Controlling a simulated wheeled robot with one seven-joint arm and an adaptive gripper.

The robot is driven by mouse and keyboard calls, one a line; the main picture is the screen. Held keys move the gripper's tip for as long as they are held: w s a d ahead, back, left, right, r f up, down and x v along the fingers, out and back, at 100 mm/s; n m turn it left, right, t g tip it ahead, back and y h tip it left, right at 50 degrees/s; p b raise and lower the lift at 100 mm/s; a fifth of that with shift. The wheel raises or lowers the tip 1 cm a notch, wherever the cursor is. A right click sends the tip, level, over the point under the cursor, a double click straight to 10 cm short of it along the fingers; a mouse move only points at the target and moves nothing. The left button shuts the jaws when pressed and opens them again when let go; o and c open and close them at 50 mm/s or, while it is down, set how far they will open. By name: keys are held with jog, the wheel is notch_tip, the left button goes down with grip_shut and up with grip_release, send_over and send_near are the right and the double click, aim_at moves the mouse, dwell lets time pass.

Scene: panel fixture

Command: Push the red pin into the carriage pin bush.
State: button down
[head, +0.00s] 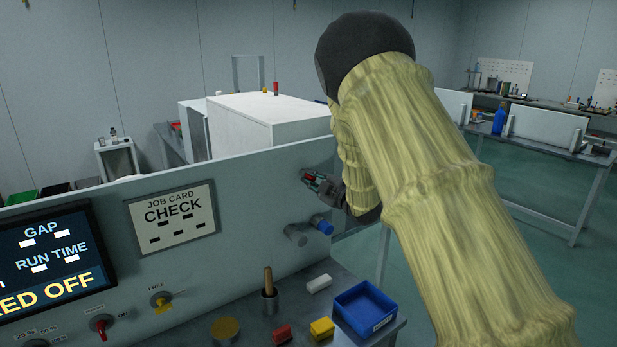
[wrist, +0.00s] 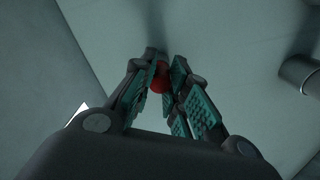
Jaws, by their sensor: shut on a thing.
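The red pin (wrist: 158,80) shows as a rounded red end between my fingertips in the wrist view. In the head view a bit of red (head: 311,177) shows in the jaws. My gripper (head: 313,180) is shut on it, close to the upright grey panel near its right end. In the wrist view my gripper (wrist: 160,78) faces the pale panel surface. A dark shape lies just beyond the pin there; I cannot tell whether it is a fingertip or the carriage pin bush. How far the pin is in the bush is hidden.
A grey cylinder (head: 295,235) and a blue-ended one (head: 322,224) stick out of the panel (head: 250,200) below my gripper. The shelf below holds a blue bin (head: 366,309), a yellow block (head: 322,328), a red block (head: 282,334) and a wooden-handled tool (head: 268,290).

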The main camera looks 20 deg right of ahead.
aim_at(313, 179)
jog(key=shift+b+v, duration=0.5)
jog(key=shift+v, duration=1.55)
dwell(1.0)
jog(key=shift+b+v, duration=0.5)
jog(key=shift+v, duration=1.95)
